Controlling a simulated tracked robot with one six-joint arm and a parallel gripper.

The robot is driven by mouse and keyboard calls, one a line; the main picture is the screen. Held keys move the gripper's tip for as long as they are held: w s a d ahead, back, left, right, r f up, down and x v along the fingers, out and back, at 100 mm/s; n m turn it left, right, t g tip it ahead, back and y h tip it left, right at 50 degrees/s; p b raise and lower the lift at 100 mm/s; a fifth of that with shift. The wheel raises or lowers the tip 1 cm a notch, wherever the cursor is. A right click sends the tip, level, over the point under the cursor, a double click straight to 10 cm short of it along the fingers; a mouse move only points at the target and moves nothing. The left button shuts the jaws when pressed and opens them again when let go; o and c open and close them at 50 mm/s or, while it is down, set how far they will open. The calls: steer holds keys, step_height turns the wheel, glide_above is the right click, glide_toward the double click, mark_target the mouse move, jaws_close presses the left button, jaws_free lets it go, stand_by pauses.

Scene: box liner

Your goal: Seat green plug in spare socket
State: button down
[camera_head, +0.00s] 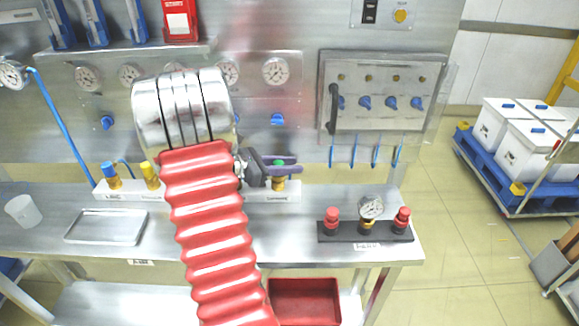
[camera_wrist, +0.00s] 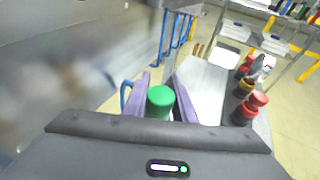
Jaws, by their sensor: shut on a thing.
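The green plug (camera_wrist: 160,101) stands between the two purple fingers of my gripper (camera_head: 296,164), which are shut on it. In the head view the green cap and brass body of the plug (camera_head: 279,184) show partly behind the fingers, upright at the right part of the white socket block (camera_head: 258,193). I cannot tell whether its lower end is inside a socket or just above one. A blue-capped plug (camera_head: 110,172) and a yellow-capped plug (camera_head: 150,172) stand in the left part of the block. My red arm hides the block's middle.
A black holder (camera_head: 345,237) with two red-capped fittings and a gauge stands at the bench's right. A panel with blue knobs (camera_head: 380,85) is behind. Bench space right of the white block is clear.

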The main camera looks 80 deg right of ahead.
steer(key=shift+s+a+f, duration=0.1)
steer(key=shift+a+f, duration=0.05)
steer(key=shift+f, duration=0.7)
stand_by(0.3)
steer(key=c, duration=1.4)
jaws_free()
steer(key=shift+a, duration=0.1)
steer(key=v, duration=0.9)
steer(key=r+v, duration=0.1)
steer(key=v, duration=0.4)
steer(key=shift+d, duration=0.35)
steer(key=shift+r, duration=0.1)
